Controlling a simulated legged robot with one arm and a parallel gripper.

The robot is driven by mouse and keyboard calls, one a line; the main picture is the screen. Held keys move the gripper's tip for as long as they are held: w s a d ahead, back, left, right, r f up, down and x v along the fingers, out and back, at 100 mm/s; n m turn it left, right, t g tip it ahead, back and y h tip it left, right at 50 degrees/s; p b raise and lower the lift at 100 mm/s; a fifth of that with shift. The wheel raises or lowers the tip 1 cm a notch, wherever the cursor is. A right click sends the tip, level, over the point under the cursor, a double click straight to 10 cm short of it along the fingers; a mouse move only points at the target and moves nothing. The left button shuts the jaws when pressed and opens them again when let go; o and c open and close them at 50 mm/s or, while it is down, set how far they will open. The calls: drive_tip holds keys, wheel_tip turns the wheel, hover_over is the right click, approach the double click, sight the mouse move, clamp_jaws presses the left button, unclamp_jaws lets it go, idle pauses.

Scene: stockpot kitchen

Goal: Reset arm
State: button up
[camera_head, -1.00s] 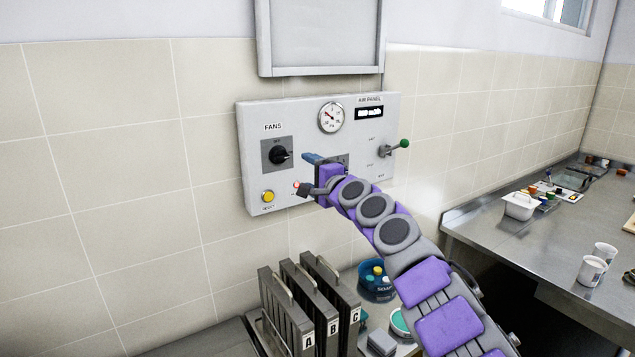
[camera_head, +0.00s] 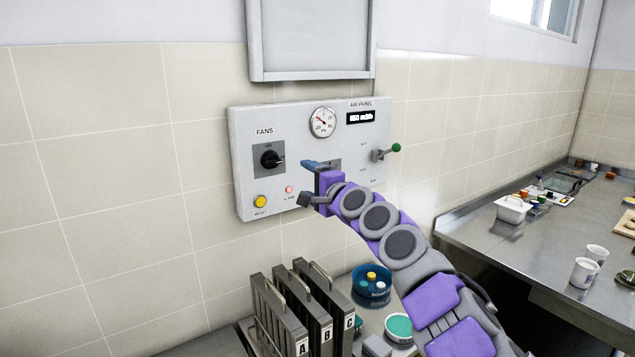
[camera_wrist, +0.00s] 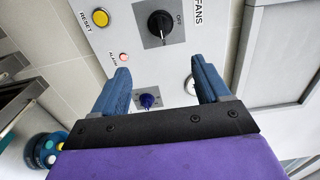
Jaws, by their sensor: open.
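My arm reaches up from the lower right toward the wall in the head view. My gripper (camera_head: 312,168) is in front of the air panel (camera_head: 241,150), near its lower middle. In the wrist view my gripper (camera_wrist: 162,85) is open, its two blue fingers apart. A blue knob (camera_wrist: 147,100) shows between the fingers, and I see no contact with it. The black fans knob (camera_head: 270,159) is left of my gripper in the head view. In the wrist view the fans knob (camera_wrist: 159,24) lies beyond the fingertips.
The panel also bears a yellow reset button (camera_head: 261,202), a gauge (camera_head: 322,122) and a green-tipped lever (camera_head: 395,148). Below are upright grey holders marked A, B, C (camera_head: 302,347) and a blue tub (camera_head: 372,285). A steel counter (camera_head: 560,240) with cups stands right. The left wall is clear.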

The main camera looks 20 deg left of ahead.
drive_tip(key=w+d+f+n+t+h+b, duration=0.15)
drive_tip(key=d+h, duration=0.25)
drive_tip(key=d, duration=0.4)
drive_tip(key=w+d+h+p, duration=0.1)
drive_tip(key=w+d+h, duration=0.25)
drive_tip(key=d, duration=0.45)
drive_tip(key=s+d+f+g+h+b, duration=0.1)
drive_tip(key=s+d+f+g+h, duration=0.15)
drive_tip(key=s+d, duration=0.45)
drive_tip(key=s+d+f+g+h, duration=0.1)
drive_tip(key=s+d+h, duration=0.2)
drive_tip(key=s+d, duration=0.5)
drive_tip(key=s+d+f+n+g, duration=0.2)
drive_tip(key=s+f+g, duration=0.2)
drive_tip(key=s+f, duration=0.4)
drive_tip(key=s+d+f+n+g+b, duration=0.1)
drive_tip(key=s+f, duration=0.7)
drive_tip(key=s, duration=1.3)
drive_tip(key=s+d+f+n+g, duration=0.2)
drive_tip(key=s+f+n+g, duration=0.2)
drive_tip(key=s, duration=1.1)
wheel_tip(320, 180, down, 4)
drive_tip(key=g, duration=0.2)
drive_tip(key=shift+s+d+g+h, duration=0.2)
drive_tip(key=shift+d+g+h, duration=0.1)
drive_tip(key=shift+d, duration=0.05)
drive_tip(key=shift+r, duration=0.15)
